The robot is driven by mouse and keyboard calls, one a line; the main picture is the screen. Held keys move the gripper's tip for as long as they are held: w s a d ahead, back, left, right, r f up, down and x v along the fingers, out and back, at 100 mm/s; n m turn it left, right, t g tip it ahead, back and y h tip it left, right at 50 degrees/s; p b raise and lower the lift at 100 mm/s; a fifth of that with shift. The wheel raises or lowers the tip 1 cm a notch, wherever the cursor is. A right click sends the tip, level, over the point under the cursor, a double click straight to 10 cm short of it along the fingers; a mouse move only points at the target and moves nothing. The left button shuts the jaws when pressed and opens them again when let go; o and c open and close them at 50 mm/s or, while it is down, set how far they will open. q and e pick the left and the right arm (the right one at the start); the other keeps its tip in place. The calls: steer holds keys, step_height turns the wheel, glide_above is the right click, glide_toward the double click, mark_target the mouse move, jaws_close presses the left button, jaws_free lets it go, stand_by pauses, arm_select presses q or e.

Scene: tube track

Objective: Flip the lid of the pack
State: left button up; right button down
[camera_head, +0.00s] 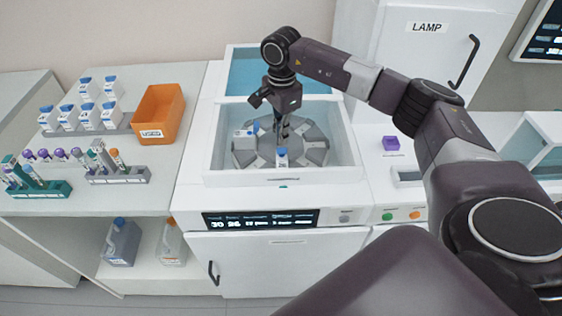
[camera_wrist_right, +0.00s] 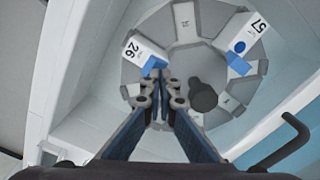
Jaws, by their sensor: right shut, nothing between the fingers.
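Two white packs with blue lids sit in a grey round carousel (camera_head: 240,157) inside the open white machine. The front pack (camera_head: 282,163) has its blue lid (camera_head: 281,152) facing up. The other pack (camera_head: 246,131) sits at the carousel's left. In the right wrist view one pack (camera_wrist_right: 145,49) is marked 26 and the other (camera_wrist_right: 247,30) 57, with a blue round spot and a blue flap (camera_wrist_right: 238,65). My right gripper (camera_head: 280,138) points down over the carousel, shut and empty. Its fingertips (camera_wrist_right: 159,84) are close to pack 26's blue part (camera_wrist_right: 153,65); contact is unclear. My left gripper is out of view.
The machine's walls (camera_head: 210,150) surround the carousel, and a blue-tinted cover (camera_head: 250,70) stands raised behind. A dark round knob (camera_wrist_right: 203,95) rises at the carousel's centre. An orange bin (camera_head: 158,112), several bottles and tube racks (camera_head: 118,178) stand on the left bench.

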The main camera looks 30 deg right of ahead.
steer(key=shift+f, duration=0.1)
steer(key=shift+s+a+f, duration=0.1)
steer(key=shift+s+f, duration=0.1)
steer(key=shift+f, duration=0.05)
stand_by(0.3)
steer(key=shift+f+b, duration=0.15)
steer(key=shift+b, duration=0.2)
steer(key=shift+f, duration=0.15)
step_height(320, 180, up, 7)
steer(key=p, duration=0.4)
stand_by(0.8)
